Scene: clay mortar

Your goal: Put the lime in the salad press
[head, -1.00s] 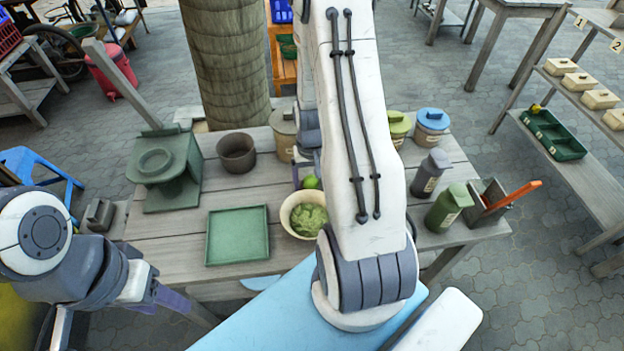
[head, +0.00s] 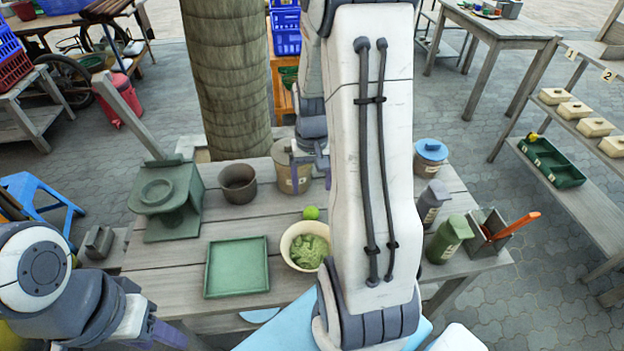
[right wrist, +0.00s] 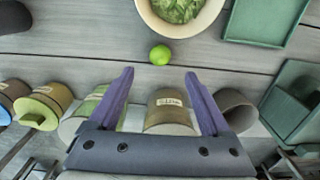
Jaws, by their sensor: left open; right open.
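The lime (head: 311,213) is a small bright green ball on the table just behind the bowl of greens. It also shows in the right wrist view (right wrist: 160,54), just beyond and between the fingertips. The salad press (head: 168,198), a green-grey body with a round opening and an upright lever, stands at the table's left; part shows in the right wrist view (right wrist: 292,105). My right gripper (right wrist: 159,75) is open and empty, its purple fingers spread; in the head view the arm partly hides it. My left gripper (head: 168,334) is low at the left, open, apart from everything on the table.
A cream bowl of greens (head: 292,262) stands in front of the lime. A green tray (head: 237,290) lies to its left. A brown pot (head: 238,184) and lidded jar (head: 285,175) stand behind. Several jars and a utensil box (head: 488,235) stand right. Bare planks lie around the tray.

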